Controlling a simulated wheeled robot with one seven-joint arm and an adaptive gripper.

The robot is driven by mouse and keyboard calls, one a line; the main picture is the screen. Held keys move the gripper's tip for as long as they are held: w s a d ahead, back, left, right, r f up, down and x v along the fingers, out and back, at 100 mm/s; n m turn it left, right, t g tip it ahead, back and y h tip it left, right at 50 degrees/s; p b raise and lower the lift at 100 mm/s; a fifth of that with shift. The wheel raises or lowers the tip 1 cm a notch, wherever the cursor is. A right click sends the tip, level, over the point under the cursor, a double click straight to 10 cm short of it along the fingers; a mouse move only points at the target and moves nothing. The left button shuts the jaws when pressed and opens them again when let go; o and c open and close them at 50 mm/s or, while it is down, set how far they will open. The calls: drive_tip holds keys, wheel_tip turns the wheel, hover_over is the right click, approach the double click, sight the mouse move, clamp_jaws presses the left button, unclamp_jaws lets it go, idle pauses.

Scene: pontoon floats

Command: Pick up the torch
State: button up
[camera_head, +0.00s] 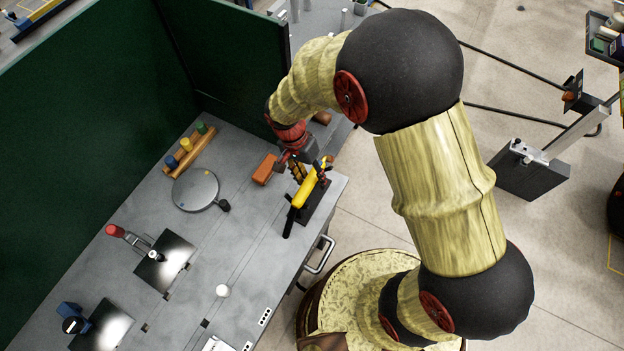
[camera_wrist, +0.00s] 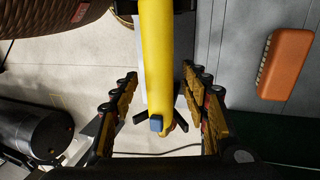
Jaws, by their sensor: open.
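The yellow torch (camera_head: 306,190) with a black end lies tilted along a dark stand or plate near the bench's right edge. In the wrist view the torch body (camera_wrist: 155,50) runs down the picture between my fingers, with a blue button-like part near its lower end. My gripper (camera_head: 309,170) is at the torch's upper end in the head view. In the wrist view my gripper (camera_wrist: 160,74) is open, with a finger on each side of the torch and visible gaps. The far end of the torch is cut off there.
An orange block (camera_head: 265,169) lies on the grey bench (camera_head: 240,240) just left of my gripper; it also shows in the wrist view (camera_wrist: 285,64). A round grey disc (camera_head: 195,189) lies further left. A green panel (camera_head: 237,65) rises behind.

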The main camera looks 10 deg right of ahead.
drive_tip(key=shift+f, duration=0.25)
drive_tip(key=shift+c, duration=1.2)
clamp_jaws()
